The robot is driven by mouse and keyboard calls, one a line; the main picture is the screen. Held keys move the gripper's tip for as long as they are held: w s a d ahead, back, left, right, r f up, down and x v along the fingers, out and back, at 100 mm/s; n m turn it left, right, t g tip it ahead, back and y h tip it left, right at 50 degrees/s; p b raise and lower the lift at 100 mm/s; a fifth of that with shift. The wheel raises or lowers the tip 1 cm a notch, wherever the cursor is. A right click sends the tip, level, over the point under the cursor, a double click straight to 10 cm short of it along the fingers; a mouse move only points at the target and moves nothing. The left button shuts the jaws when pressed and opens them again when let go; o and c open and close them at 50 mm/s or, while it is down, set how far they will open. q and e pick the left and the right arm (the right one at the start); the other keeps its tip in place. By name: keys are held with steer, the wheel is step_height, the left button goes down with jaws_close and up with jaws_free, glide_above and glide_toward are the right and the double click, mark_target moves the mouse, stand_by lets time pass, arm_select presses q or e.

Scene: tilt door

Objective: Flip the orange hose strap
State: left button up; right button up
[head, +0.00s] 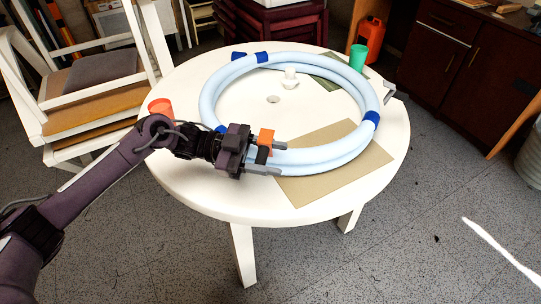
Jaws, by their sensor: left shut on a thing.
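The orange hose strap (266,136) stands at the near left part of the pale blue hose ring (345,158), with a dark band just below it. The hose lies coiled in a large ring on the round white table (190,95). My left gripper (275,158) reaches in from the left and is shut on the strap, one finger on each side of it. The gripper hides part of the strap and the hose beside it. My right gripper is not in view.
Several blue straps (371,118) wrap the hose. A green cup (357,58) and a grey object (396,91) are at the right, and an orange-red cup (160,107) is at the left. A tan mat (305,191) lies under the near hose.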

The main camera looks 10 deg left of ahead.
arm_select(q)
steer(key=shift+s, duration=0.1)
steer(key=c, duration=0.4)
